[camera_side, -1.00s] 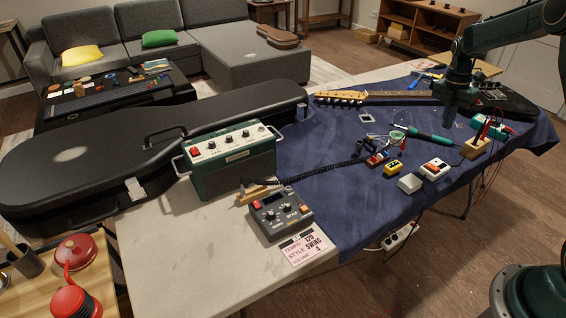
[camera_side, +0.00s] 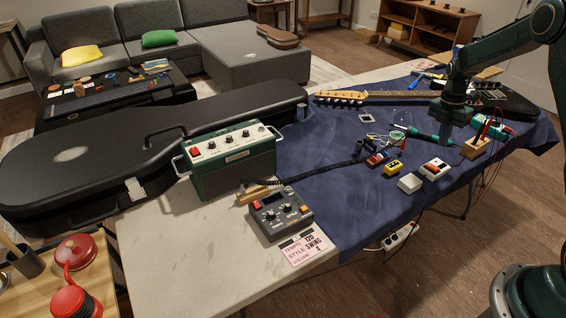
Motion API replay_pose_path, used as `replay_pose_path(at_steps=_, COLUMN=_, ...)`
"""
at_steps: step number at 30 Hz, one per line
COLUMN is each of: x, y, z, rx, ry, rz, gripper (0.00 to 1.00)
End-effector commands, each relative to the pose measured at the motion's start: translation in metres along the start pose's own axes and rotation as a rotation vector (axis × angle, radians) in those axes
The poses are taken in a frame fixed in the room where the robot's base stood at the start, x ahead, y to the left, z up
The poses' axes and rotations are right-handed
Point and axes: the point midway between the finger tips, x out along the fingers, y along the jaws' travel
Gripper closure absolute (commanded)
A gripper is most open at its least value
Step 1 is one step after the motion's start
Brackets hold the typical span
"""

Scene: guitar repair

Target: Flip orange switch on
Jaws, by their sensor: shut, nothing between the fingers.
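I cannot pick out with certainty which part is the orange switch. Candidates are an orange-red button (camera_side: 257,205) at the top left of the grey control box (camera_side: 268,226) and a smaller orange button (camera_side: 304,210) at its right. The green amplifier (camera_side: 235,172) also has a red part (camera_side: 194,152) on its panel.
Small pedals lie on the blue cloth (camera_side: 325,200): a yellow one (camera_side: 393,167), a white one (camera_side: 409,183) and a white-red one (camera_side: 435,169). A wooden holder (camera_side: 475,149) with tools, a guitar (camera_side: 400,97) and a coiled cable (camera_side: 320,172) are near. A power strip (camera_side: 400,237) hangs below the table edge.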

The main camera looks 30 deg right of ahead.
Motion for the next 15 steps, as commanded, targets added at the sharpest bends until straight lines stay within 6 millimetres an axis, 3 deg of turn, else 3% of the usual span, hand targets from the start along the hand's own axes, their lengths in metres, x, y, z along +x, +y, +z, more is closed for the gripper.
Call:
replay_pose_path(at_steps=9, x=0.050, y=-0.001, z=0.000, rx=0.001, ry=0.001, rz=-0.002, gripper=1.00)
replay_pose_path(at_steps=15, x=0.072, y=0.000, z=0.000, rx=0.001, ry=0.001, rz=-0.001, gripper=1.00)
